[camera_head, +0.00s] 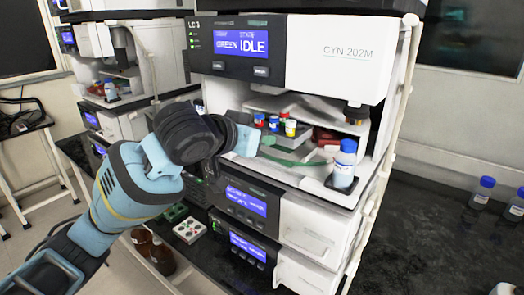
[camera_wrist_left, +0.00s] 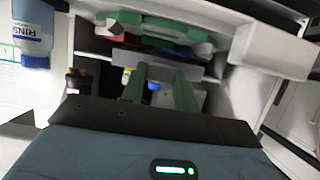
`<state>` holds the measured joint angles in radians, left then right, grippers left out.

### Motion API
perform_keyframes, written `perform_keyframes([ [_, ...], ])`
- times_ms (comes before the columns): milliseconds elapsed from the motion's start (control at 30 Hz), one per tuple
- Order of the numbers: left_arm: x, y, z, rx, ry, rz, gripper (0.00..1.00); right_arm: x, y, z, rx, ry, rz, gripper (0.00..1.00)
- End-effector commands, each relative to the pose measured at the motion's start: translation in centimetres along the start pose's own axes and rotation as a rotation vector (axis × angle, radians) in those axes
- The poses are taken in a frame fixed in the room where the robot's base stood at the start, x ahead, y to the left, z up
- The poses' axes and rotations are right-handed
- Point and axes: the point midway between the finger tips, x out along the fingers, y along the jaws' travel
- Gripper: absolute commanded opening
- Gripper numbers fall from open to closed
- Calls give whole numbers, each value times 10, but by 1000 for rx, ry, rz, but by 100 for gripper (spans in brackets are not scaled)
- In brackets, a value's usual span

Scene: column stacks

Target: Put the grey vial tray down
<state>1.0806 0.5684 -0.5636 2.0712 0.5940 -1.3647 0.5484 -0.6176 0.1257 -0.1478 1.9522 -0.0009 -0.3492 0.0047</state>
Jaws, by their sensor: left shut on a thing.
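The grey vial tray (camera_head: 283,139) is at the open bay of the near column stack, with blue, red and yellow capped vials (camera_head: 274,122) standing upright at it. My left gripper (camera_head: 257,142) reaches in from the left and is shut on the tray's near side. In the left wrist view its two green fingers (camera_wrist_left: 160,75) reach to a grey edge of the tray (camera_wrist_left: 155,60), with vials partly visible between and beside them. The tray's underside is hidden, so I cannot tell whether it touches the bay floor. My right gripper is not in view.
A blue-capped bottle (camera_head: 343,163) stands at the bay's right front; its label shows in the left wrist view (camera_wrist_left: 33,40). A white side post (camera_head: 392,130) bounds the stack. Loose bottles (camera_head: 481,193) stand on the dark bench at right.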

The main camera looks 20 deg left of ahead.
Motion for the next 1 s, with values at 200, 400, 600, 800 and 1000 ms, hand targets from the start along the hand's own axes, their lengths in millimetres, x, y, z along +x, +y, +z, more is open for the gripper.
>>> perform_keyframes([
  [200, 9, 5, -4, 1, 2, -1, 7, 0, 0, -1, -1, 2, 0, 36],
  [400, 12, 4, 4, 1, 0, -1, 7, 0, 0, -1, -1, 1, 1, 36],
  [600, 21, 4, 27, 1, -1, -2, 7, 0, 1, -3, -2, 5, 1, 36],
  [800, 22, 4, 29, 0, 3, 0, 7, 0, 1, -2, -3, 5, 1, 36],
  [1000, 23, 4, 32, 0, 0, 0, 33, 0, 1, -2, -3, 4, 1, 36],
])
